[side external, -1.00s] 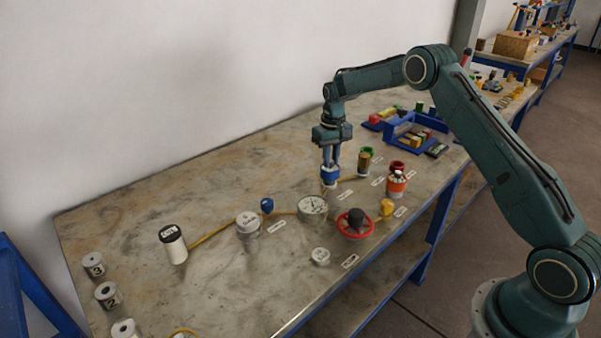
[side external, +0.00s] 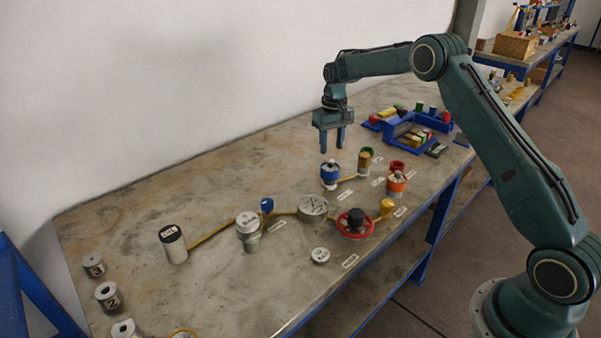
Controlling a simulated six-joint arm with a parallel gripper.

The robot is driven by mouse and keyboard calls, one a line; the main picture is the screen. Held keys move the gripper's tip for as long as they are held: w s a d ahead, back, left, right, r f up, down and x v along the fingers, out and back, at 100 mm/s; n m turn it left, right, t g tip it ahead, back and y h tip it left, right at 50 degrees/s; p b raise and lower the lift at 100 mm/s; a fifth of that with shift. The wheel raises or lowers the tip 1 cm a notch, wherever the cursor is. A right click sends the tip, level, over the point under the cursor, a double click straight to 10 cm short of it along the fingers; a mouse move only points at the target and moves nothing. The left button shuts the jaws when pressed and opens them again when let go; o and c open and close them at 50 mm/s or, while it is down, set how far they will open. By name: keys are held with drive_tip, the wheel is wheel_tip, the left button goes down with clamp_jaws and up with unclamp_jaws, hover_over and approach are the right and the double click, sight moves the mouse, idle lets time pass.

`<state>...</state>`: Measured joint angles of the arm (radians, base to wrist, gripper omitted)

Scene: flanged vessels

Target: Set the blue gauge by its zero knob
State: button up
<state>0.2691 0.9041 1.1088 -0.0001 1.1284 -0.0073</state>
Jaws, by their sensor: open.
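The blue gauge (side external: 330,174) stands upright on the bench, a white body with a blue band and a small pale knob (side external: 330,162) on top. A small gap shows between the fingertips and the knob. The gauge's dial reading is too small to make out.
An orange-banded vessel (side external: 396,183) and a brass-coloured piece (side external: 364,161) stand to the right. A blue tray (side external: 396,138) lies behind.

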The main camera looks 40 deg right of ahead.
sight(331, 161)
wheel_tip(331, 161, up, 9)
idle(0.4)
drive_tip(key=s+a+r+n+t, duration=0.1)
drive_tip(key=s+a+r, duration=0.4)
drive_tip(key=s+r, duration=0.35)
drive_tip(key=s+a+r+t, duration=0.2)
drive_tip(key=s+a+r, duration=0.45)
drive_tip(key=s, duration=0.35)
drive_tip(key=s+a+f+n+t, duration=0.1)
drive_tip(key=s+a+f, duration=0.1)
drive_tip(key=s, duration=0.9)
drive_tip(key=s+a+f+n+t, duration=0.1)
drive_tip(key=s+a+f, duration=0.1)
drive_tip(key=s, duration=0.8)
drive_tip(key=shift+s+a+f+t, duration=0.25)
drive_tip(key=shift+s+f+t, duration=0.1)
drive_tip(key=shift+f, duration=0.25)
